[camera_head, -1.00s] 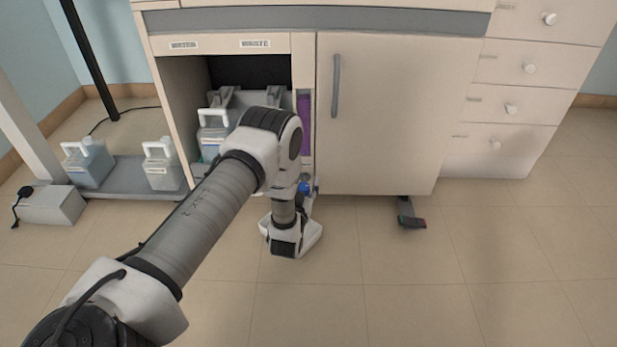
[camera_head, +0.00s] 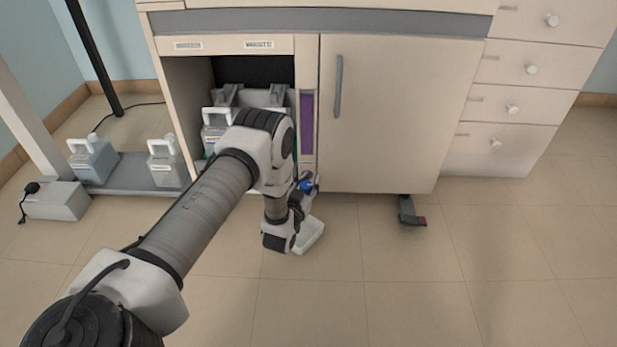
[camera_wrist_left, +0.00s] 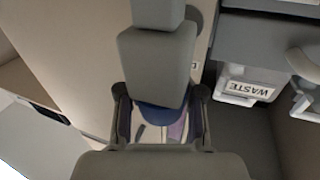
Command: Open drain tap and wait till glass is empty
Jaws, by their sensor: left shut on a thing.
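The drain tap is a small blue knob (camera_head: 306,186) at the lower front of the cabinet, below the narrow glass. The glass holds a tall purple column (camera_head: 307,123) that fills most of its visible slot. My left gripper (camera_head: 303,184) reaches down to the tap and is shut on it; the fingers are small and partly hidden by my wrist in the head view. In the left wrist view, the gripper (camera_wrist_left: 160,112) has a finger on each side of the blue tap (camera_wrist_left: 158,118), with a bit of purple (camera_wrist_left: 178,128) just behind. My right gripper is not in view.
Left of the glass, an open bay holds a handled container (camera_head: 216,125), partly behind my arm. Two more handled containers (camera_head: 92,158) (camera_head: 163,162) stand on a grey platform. A closed cabinet door (camera_head: 400,110) is on the right, with a foot (camera_head: 410,215) below.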

